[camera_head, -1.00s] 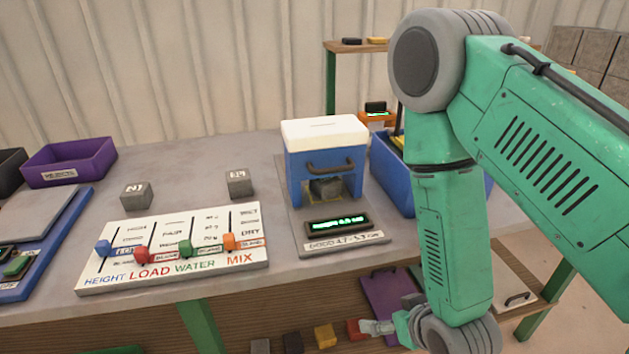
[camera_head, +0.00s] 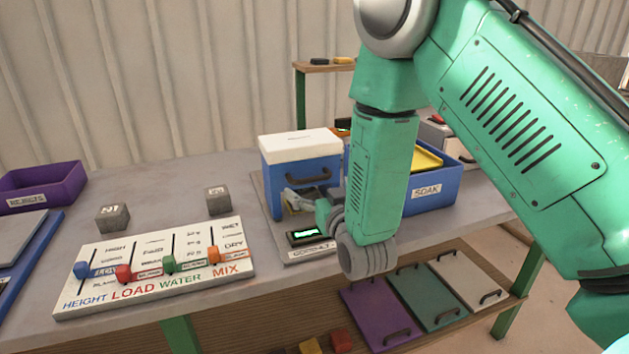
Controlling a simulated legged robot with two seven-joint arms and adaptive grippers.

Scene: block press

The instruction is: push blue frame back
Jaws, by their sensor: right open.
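The blue frame (camera_head: 270,178) with a white top and a dark front handle stands on a grey base plate (camera_head: 267,220) at the table's middle right. My right gripper (camera_head: 291,200) is at the frame's front opening, below the handle. Its jaws are open, and I cannot tell whether they touch the frame. The wrist covers part of the opening and the frame's lower right. Any block inside is hidden. My left gripper is not in view.
A lit green display (camera_head: 304,235) sits before the frame. A slider board (camera_head: 150,268) and two grey blocks, one nearer (camera_head: 112,218) and one farther (camera_head: 218,200), lie left. A blue SOAK bin (camera_head: 450,190) stands right. A purple bin (camera_head: 42,187) is far left.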

